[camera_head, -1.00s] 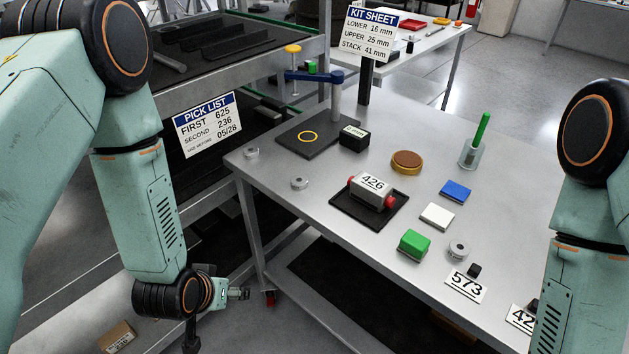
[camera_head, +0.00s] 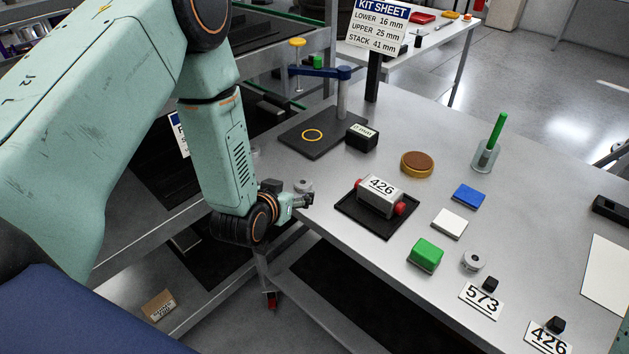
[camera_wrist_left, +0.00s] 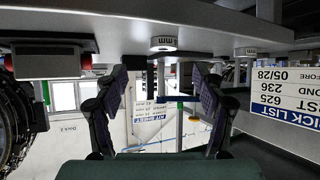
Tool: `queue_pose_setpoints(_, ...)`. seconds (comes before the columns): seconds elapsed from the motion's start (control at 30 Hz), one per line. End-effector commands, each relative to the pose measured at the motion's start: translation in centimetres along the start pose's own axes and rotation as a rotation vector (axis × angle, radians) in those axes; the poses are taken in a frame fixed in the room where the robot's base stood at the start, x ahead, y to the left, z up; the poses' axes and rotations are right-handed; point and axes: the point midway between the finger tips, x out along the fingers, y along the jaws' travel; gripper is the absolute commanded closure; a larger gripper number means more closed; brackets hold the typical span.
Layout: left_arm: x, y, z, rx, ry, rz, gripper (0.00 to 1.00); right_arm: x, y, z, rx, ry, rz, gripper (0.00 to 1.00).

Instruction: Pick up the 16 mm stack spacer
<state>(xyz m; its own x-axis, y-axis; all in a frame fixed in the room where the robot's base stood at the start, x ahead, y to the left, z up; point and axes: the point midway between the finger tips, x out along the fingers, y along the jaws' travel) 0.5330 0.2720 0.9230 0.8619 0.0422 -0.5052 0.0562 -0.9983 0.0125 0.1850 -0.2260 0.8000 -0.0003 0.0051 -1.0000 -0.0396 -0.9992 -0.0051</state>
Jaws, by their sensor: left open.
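A small grey ring-shaped spacer (camera_head: 303,185) stands near the table's left edge. My left gripper (camera_head: 306,199) is open and empty at that edge, just in front of the spacer in the head view. In the left wrist view, which is upside down, a spacer with an "mm" label (camera_wrist_left: 163,44) lies ahead, between and beyond the open fingers (camera_wrist_left: 160,85); its number is not readable. A second spacer (camera_wrist_left: 245,52) stands to its right there. Another grey spacer (camera_head: 474,260) stands beside the green block. Which is 16 mm I cannot tell. My right gripper is out of view.
A black tray (camera_head: 347,211) holds the part marked 426 (camera_head: 381,195). A dark plate with a yellow ring (camera_head: 297,142) and a black block (camera_head: 362,137) lie behind. The kit sheet (camera_head: 378,27) reads lower 16 mm, upper 25 mm. The table's left edge (camera_head: 330,240) is close.

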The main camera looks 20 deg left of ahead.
Motion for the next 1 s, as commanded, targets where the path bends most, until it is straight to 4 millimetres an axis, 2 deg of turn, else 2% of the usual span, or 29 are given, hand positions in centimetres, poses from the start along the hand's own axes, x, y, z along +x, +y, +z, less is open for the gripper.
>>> queue_pose_setpoints(0.17,0.4,-0.3,-0.5,0.009,0.032,-0.007,0.3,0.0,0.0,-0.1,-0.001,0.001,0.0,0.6)
queue_pose_setpoints(0.47,3.1,-0.7,-0.3,0.007,0.031,-0.01,0.3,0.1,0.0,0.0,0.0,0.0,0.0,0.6)
queue_pose_setpoints(0.8,7.3,-1.1,0.0,0.009,0.031,-0.007,0.3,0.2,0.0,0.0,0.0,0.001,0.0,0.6)
queue_pose_setpoints(1.0,7.8,-1.1,-0.1,0.009,0.03,-0.006,0.3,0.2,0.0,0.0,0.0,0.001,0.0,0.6)
